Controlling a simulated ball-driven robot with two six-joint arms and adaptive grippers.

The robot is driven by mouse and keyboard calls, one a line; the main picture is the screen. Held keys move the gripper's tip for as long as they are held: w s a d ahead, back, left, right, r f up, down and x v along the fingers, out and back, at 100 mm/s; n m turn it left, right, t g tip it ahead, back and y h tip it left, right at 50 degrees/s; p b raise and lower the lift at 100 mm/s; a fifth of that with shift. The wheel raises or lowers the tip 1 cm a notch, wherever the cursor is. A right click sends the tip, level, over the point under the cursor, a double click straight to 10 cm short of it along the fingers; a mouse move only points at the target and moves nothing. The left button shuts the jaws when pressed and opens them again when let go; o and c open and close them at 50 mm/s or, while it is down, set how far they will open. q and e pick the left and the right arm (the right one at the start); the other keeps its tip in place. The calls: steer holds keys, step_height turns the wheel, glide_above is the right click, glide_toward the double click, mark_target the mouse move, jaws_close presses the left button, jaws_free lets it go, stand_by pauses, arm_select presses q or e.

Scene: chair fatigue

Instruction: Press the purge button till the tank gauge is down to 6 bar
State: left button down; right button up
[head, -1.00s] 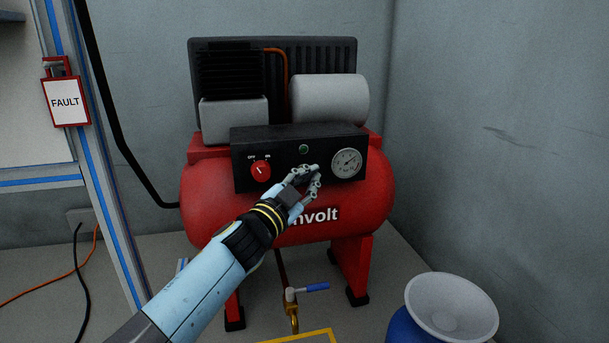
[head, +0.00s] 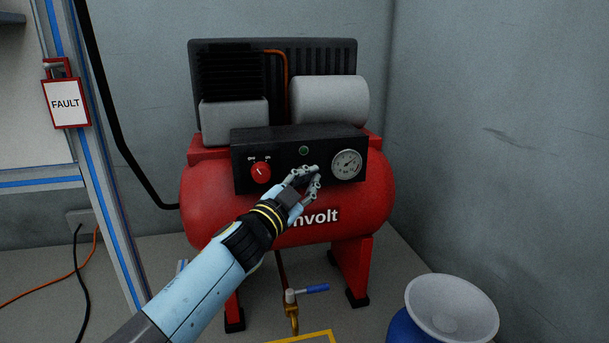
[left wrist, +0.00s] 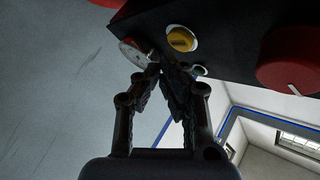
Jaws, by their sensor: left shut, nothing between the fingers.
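The red compressor (head: 215,200) carries a black control panel (head: 285,172). The round white tank gauge (head: 347,163) is on the panel's right; its needle is too small to read exactly. A yellow button in a pale ring (left wrist: 181,38), apparently the purge button, shows in the left wrist view; in the head view my fingers hide it. My left gripper (head: 314,172) is shut and empty in front of the panel, left of and below the gauge. In the left wrist view its fingertips (left wrist: 160,70) are close to the button; I cannot tell whether they touch it. My right gripper is out of view.
A red knob (head: 261,172) and a green lamp (head: 304,151) are on the same panel. A blue-handled valve (head: 312,288) is below the tank. A blue container with a white funnel-like top (head: 450,305) stands at the lower right. A FAULT tag (head: 66,103) hangs at the left.

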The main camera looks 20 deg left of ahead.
arm_select(q)
steer(key=shift+w, duration=0.1)
stand_by(0.4)
steer(key=shift+w+a, duration=0.25)
steer(key=shift+w+a, duration=0.2)
steer(key=shift+w, duration=0.1)
stand_by(0.7)
stand_by(0.9)
steer(key=shift+s+d+p, duration=0.35)
steer(key=shift+s+d, duration=0.1)
steer(key=shift+s, duration=0.2)
steer(key=shift+s+d, duration=0.1)
steer(key=s+d, duration=0.1)
steer(key=s+p, duration=0.1)
steer(key=s+d, duration=0.1)
steer(key=s, duration=0.1)
steer(key=shift+d, duration=0.3)
